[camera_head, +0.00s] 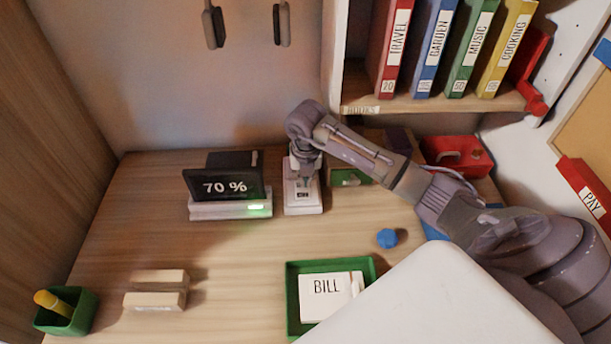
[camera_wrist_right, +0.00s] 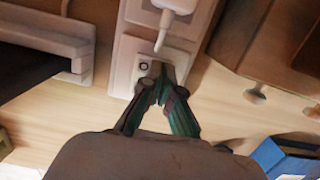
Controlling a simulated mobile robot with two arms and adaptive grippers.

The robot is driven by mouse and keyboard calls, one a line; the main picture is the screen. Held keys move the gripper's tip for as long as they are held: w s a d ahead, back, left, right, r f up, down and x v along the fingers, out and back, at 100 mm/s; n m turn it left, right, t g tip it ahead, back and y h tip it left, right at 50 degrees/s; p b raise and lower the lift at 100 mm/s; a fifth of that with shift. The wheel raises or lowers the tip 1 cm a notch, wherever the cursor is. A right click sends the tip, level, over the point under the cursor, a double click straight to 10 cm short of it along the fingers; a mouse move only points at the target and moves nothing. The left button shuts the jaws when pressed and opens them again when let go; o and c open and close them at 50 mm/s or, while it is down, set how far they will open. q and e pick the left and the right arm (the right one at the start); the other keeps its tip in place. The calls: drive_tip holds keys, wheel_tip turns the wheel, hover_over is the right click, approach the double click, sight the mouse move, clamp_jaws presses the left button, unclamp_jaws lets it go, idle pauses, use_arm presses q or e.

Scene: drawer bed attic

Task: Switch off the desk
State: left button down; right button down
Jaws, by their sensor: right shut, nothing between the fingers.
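A white power strip (camera_head: 305,208) lies on the wooden desk (camera_head: 230,260), just right of the display dock. In the right wrist view the strip (camera_wrist_right: 119,84) carries a white plug with a cord (camera_wrist_right: 178,5) and a small square switch with a dark round mark (camera_wrist_right: 143,66). My right gripper (camera_head: 304,181) points down over the strip. In the wrist view its fingers (camera_wrist_right: 159,80) are shut and empty, with the tips at the switch's lower right edge. I cannot tell if they touch it, or which way the switch is set. My left gripper is not in view.
A dark display reading "70 %" (camera_head: 224,185) stands on a white dock with a lit green light (camera_head: 257,207). A green tray (camera_head: 292,305) holds a BILL card. A blue object (camera_head: 387,238), wooden blocks (camera_head: 155,290) and a red box (camera_head: 457,155) stand around. The left-middle desk is clear.

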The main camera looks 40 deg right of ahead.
drive_tip(key=shift+f+g, duration=0.25)
drive_tip(key=shift+g, duration=0.05)
drive_tip(key=shift+s, duration=0.1)
drive_tip(key=shift+s+a+r+p, duration=0.25)
drive_tip(key=shift+s+a+p, duration=0.15)
drive_tip(key=shift+s+p, duration=0.15)
